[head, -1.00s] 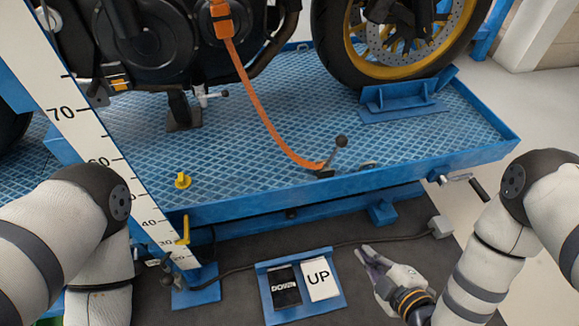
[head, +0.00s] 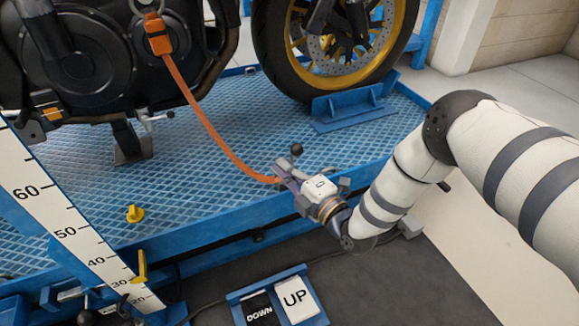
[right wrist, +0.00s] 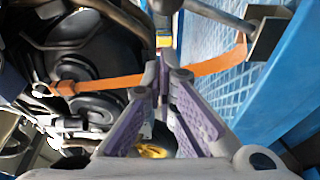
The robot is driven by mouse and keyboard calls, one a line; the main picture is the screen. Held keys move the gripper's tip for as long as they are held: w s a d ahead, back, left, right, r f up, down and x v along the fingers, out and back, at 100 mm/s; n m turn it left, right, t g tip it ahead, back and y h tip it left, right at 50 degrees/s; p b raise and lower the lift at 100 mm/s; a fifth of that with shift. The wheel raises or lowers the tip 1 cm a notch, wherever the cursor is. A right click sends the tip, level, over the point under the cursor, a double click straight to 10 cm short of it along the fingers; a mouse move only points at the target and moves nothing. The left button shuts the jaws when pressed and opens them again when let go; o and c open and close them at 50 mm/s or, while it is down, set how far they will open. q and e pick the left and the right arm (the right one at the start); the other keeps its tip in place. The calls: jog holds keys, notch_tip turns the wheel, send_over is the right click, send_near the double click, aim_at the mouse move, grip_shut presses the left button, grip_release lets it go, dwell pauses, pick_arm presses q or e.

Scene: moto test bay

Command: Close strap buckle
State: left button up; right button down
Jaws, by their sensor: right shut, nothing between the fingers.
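An orange strap (head: 205,120) hangs from an orange buckle (head: 158,36) on the motorcycle down to the lift platform's near edge. A lever with a black ball knob (head: 296,149) stands at the strap's lower end; its base is hidden by my right gripper. My right gripper (head: 281,172) is shut and empty at the lower end of the strap, beside the lever. In the right wrist view the strap (right wrist: 120,80) crosses beyond the closed fingertips (right wrist: 163,68). I cannot tell whether they touch it. My left gripper is out of view.
The blue platform (head: 190,190) has a raised rim along its near edge. A front wheel (head: 335,50) stands in a blue chock (head: 350,105). A yellow knob (head: 134,213), a white height scale (head: 70,225) and an UP/DOWN pedal panel (head: 278,298) are at the lower left and bottom.

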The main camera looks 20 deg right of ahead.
aim_at(295, 153)
jog(key=shift+w+d, duration=0.3)
jog(key=shift+d, duration=0.2)
jog(key=shift+w+d, duration=0.25)
jog(key=shift+d, duration=0.2)
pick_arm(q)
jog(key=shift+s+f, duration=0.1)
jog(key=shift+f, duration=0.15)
